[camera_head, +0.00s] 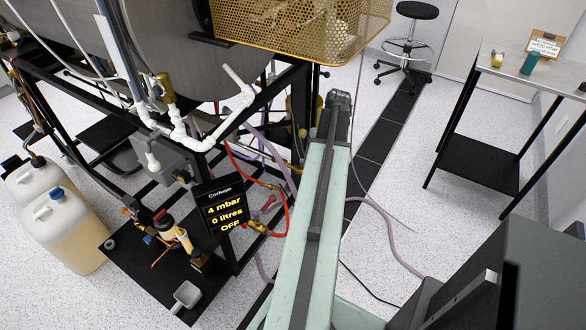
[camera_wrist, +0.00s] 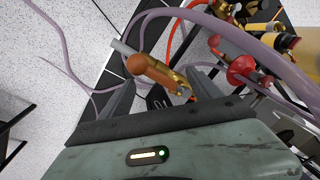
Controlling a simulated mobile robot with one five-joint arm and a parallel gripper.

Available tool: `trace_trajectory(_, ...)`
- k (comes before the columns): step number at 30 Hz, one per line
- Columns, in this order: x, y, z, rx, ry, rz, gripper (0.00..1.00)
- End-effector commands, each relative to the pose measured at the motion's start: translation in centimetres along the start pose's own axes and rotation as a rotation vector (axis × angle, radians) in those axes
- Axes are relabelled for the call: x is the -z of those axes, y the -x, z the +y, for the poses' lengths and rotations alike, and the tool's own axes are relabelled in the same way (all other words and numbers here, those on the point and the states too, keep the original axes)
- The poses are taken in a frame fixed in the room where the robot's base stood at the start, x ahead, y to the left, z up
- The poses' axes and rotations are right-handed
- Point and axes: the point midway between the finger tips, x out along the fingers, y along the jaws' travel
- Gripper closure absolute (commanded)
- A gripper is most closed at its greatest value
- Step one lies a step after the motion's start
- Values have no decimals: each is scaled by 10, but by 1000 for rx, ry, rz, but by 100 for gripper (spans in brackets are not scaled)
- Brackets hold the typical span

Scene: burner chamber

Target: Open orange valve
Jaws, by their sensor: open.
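The orange valve (camera_wrist: 152,70) shows in the wrist view as a rounded orange handle on a brass body. It lies between the two grey fingers of my gripper (camera_wrist: 160,80), which are apart, one on each side of it. I cannot tell whether either finger touches the handle. In the head view my pale green arm reaches away toward the metal frame, and I cannot make out the orange valve or the fingers there.
A red valve (camera_wrist: 243,70) and purple hoses (camera_wrist: 225,30) are close to the right of my gripper in the wrist view.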

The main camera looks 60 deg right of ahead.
Motion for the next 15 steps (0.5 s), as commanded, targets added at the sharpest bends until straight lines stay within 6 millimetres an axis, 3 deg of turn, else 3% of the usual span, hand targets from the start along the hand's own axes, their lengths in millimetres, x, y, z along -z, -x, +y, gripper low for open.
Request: trace_trajectory(15, 0, 52, -2, 1, 0, -1, 27)
